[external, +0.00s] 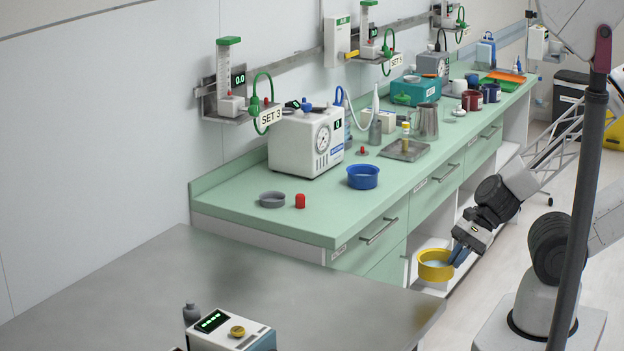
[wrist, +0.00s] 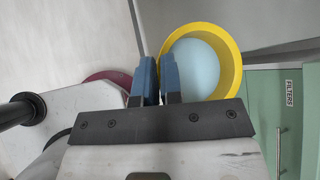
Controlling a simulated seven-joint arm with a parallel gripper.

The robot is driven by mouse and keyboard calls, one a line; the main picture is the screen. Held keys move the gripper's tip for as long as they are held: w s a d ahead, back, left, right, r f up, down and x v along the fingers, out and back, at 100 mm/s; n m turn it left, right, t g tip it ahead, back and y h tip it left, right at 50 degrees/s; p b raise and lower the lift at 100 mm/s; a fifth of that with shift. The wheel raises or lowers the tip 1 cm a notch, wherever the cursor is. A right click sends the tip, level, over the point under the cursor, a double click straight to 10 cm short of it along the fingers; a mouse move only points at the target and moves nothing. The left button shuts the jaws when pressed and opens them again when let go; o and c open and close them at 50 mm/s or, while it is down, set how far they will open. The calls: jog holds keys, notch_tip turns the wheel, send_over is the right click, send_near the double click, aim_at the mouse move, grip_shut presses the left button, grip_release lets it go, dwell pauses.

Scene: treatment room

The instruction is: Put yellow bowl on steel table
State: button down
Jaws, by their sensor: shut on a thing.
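The yellow bowl (external: 434,273) hangs in my gripper (external: 460,255) in front of the green counter's lower shelves, just right of the steel table's corner. My gripper is shut on the bowl's rim, with one blue finger on each side of the wall. In the wrist view the bowl (wrist: 236,75) is right of the fingers (wrist: 157,82), and its pale inside looks empty. The steel table (external: 250,265) fills the lower left of the external view. The bowl appears apart from it; its exact height over the tabletop is hard to tell.
A monitor device (external: 225,333) and a dark grey bottle (external: 191,313) stand at the steel table's front; its middle is clear. The green counter (external: 335,215) carries a blue bowl (external: 363,177), a grey dish (external: 272,200) and a white gauge box (external: 305,140). A dark pole (external: 580,200) stands at right.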

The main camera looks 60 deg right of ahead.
jog(key=shift+w+a, duration=0.1)
jog(key=shift+w+a+f, duration=0.25)
jog(key=shift+w+a, duration=1.35)
jog(key=shift+w, duration=0.4)
jog(key=shift+w+a+f, duration=0.25)
jog(key=shift+w+a, duration=1.4)
jog(key=shift+w, duration=0.4)
jog(key=shift+w+a+f, duration=0.25)
jog(key=shift+w+a, duration=1.35)
jog(key=shift+w, duration=0.4)
jog(key=shift+f, duration=1.75)
jog(key=c, duration=1.3)
grip_release()
jog(key=shift+f, duration=0.1)
